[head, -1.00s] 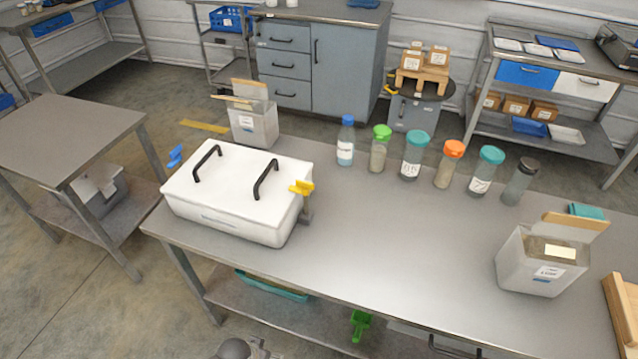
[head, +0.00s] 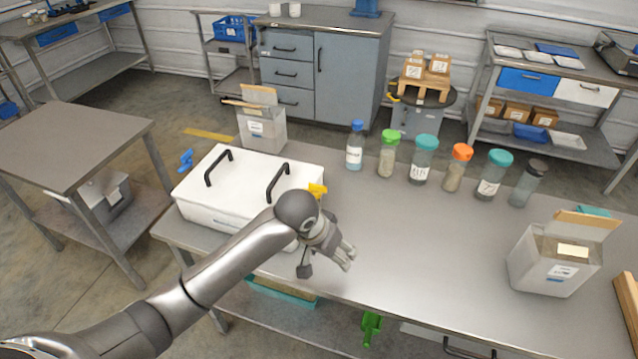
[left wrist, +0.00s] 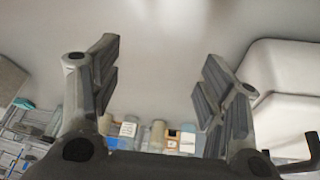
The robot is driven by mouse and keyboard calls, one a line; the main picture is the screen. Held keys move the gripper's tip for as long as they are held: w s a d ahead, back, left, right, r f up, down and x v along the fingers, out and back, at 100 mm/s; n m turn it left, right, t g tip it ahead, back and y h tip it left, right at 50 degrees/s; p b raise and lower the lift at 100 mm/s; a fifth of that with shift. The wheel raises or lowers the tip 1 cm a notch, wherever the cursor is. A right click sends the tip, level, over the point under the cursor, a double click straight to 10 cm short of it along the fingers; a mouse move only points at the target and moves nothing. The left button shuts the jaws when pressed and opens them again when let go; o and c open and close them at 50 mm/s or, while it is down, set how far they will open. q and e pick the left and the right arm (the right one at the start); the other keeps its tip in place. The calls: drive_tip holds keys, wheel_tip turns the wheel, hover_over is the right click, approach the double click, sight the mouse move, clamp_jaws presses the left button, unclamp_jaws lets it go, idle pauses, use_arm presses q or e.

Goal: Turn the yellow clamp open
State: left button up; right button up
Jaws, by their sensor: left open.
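The yellow clamp (head: 317,190) sits at the right end of the white hopper box (head: 240,172), whose lid has two black handles. My left arm crosses in front and hides the lower part of the clamp and the box's front right corner. My left gripper (head: 327,265) hangs just right of and in front of the clamp, above the table, apart from the clamp. In the left wrist view the left gripper (left wrist: 155,85) is open with nothing between its fingers. The white box (left wrist: 270,95) shows at the right of that view. My right gripper is not in view.
A blue clamp (head: 186,159) is at the box's left end. Several capped bottles (head: 424,160) line the table's back edge. Open cartons stand behind the box (head: 263,130) and at the right (head: 552,262). The table's middle (head: 430,240) is clear.

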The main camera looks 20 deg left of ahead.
use_arm(q)
drive_tip(key=w+a+r+n+y, duration=0.1)
drive_tip(key=w+a+r, duration=0.3)
drive_tip(key=w+r, duration=0.3)
drive_tip(key=n+y, duration=0.1)
drive_tip(key=n, duration=0.1)
approach(317, 185)
drive_tip(key=p+x, duration=0.1)
drive_tip(key=x, duration=0.8)
drive_tip(key=shift+t, duration=0.3)
drive_tip(key=c, duration=1)
drive_tip(key=shift+r+p, duration=0.1)
drive_tip(key=shift+p, duration=0.3)
